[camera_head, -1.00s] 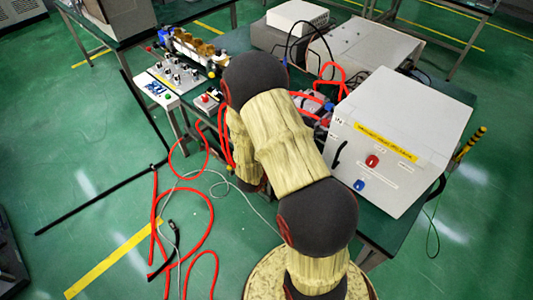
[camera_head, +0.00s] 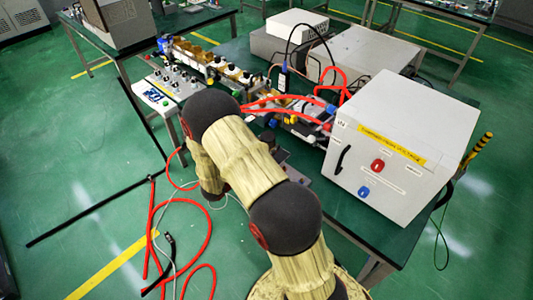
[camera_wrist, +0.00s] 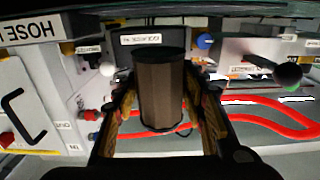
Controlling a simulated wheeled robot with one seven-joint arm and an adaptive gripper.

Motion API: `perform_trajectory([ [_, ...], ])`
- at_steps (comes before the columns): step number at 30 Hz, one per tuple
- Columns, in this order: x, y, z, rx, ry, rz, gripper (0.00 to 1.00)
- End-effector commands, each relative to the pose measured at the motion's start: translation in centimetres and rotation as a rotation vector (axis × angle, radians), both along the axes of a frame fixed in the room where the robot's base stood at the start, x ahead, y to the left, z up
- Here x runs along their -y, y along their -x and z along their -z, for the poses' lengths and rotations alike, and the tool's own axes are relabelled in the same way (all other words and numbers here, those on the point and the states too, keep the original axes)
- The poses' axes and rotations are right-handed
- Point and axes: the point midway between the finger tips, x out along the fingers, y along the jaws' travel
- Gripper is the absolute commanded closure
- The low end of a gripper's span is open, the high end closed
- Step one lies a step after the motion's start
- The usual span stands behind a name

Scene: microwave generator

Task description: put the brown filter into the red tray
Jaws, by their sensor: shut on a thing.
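The brown filter (camera_wrist: 163,95), an upright-looking cylinder with a dark top, sits between the fingers of my gripper (camera_wrist: 162,118) in the wrist view. My gripper is shut on it, with a finger along each side. In the head view my arm covers part of the bench front, and I cannot make out the gripper or the filter there. I cannot pick out a red tray in either view.
A white box (camera_head: 395,150) with red and blue knobs stands on the green bench at right. Red hoses (camera_head: 285,104) run over equipment in the middle, and a loop of red hose (camera_wrist: 270,112) lies beside the filter. A control panel (camera_head: 172,88) stands at left.

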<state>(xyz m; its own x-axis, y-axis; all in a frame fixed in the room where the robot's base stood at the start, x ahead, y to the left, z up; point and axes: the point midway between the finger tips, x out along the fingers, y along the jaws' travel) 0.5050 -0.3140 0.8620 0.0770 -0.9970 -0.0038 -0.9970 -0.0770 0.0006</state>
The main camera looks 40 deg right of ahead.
Motion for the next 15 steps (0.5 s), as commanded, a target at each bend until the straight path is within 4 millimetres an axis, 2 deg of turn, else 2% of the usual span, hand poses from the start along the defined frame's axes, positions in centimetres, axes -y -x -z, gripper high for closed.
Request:
perform_trajectory([
  [6, -0.2, -0.3, 3.4, -0.002, 0.0, -0.001, 0.85],
  [15, -0.2, -0.4, 3.5, 0.0, 0.0, -0.001, 0.85],
])
